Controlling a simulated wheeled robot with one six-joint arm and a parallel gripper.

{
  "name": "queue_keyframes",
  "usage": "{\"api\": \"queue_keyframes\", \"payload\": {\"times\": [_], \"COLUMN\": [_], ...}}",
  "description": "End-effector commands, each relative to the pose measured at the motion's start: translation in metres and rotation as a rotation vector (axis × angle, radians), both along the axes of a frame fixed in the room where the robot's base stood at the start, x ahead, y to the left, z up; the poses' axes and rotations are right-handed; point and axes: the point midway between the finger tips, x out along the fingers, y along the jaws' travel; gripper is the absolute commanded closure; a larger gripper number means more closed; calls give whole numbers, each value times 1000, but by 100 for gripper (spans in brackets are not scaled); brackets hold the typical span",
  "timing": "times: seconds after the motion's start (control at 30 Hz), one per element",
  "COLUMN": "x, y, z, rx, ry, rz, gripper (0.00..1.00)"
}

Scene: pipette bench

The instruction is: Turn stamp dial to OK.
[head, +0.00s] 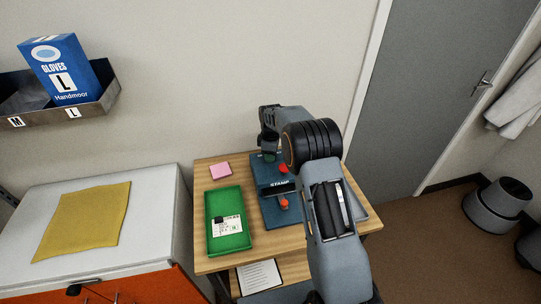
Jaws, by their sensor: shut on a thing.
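The blue stamp device (270,189), lettered STAMP, stands on the wooden table. It has a red knob (283,169) on top and an orange-red part (284,203) lower at the front. My gripper (269,153) reaches down from above at the back of the device. It is shut on a small dark green part at the device's top, which appears to be the stamp dial. The jaws and my arm cover most of it, so its marks and which way it points cannot be read.
A green tray (212,243) holding a white-labelled item (228,226) lies left of the stamp. A pink pad (220,170) lies behind the tray. A white cabinet with a yellow cloth (85,222) stands left.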

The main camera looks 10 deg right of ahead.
Motion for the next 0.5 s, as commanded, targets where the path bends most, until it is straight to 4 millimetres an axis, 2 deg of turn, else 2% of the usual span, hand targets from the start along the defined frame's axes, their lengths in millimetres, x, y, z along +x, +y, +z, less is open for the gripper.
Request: {"api": "queue_keyframes", "payload": {"times": [0.5], "x": [1], "y": [0], "z": [1], "rx": [0], "ry": [-3], "rz": [30], "gripper": [94]}}
